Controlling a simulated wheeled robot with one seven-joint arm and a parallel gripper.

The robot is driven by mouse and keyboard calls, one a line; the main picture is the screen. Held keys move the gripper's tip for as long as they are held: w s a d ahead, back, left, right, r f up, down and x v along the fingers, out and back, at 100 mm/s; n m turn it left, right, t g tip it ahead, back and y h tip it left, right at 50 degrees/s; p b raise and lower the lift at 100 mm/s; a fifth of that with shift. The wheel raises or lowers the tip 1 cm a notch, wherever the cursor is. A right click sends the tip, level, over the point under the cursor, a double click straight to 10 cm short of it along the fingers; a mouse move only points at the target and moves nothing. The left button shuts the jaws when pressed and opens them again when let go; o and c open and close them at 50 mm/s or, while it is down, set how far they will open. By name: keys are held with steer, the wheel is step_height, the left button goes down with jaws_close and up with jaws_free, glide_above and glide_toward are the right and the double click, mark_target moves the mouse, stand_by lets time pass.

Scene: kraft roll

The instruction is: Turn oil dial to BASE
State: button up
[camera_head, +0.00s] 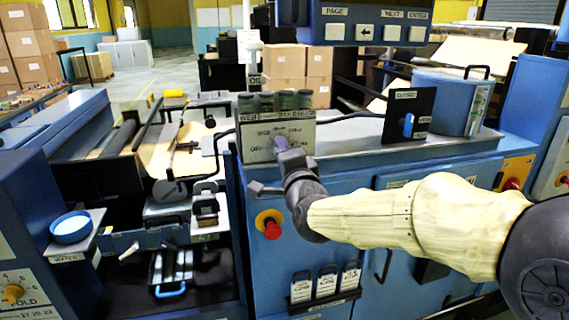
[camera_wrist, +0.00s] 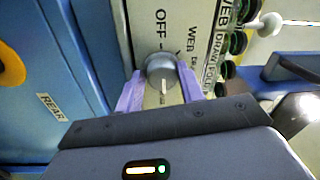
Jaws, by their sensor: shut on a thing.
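A grey dial knob (camera_wrist: 160,68) sits on a white panel (camera_wrist: 195,15) with OFF and WEB lettering in the wrist view. My gripper (camera_wrist: 162,85) has its purple fingers on either side of the knob, shut on it. A pale mark on the knob points toward my palm, away from the OFF label. I cannot make out a BASE label clearly.
A black plate with a blue lever (camera_head: 408,125) and a blue tank (camera_head: 440,100) are to the right. A red stop button (camera_head: 272,229) is below my wrist.

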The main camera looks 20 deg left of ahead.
steer(key=shift+a+r+m, duration=0.1)
steer(key=shift+r+m, duration=0.3)
steer(key=shift+r, duration=0.05)
steer(key=o, duration=0.9)
steer(key=shift+s, duration=0.1)
steer(key=shift+f, duration=0.15)
steer(key=shift+f, duration=0.3)
steer(key=shift+d+f+b, duration=0.1)
steer(key=shift+d+b, duration=0.1)
steer(key=shift+b, duration=0.2)
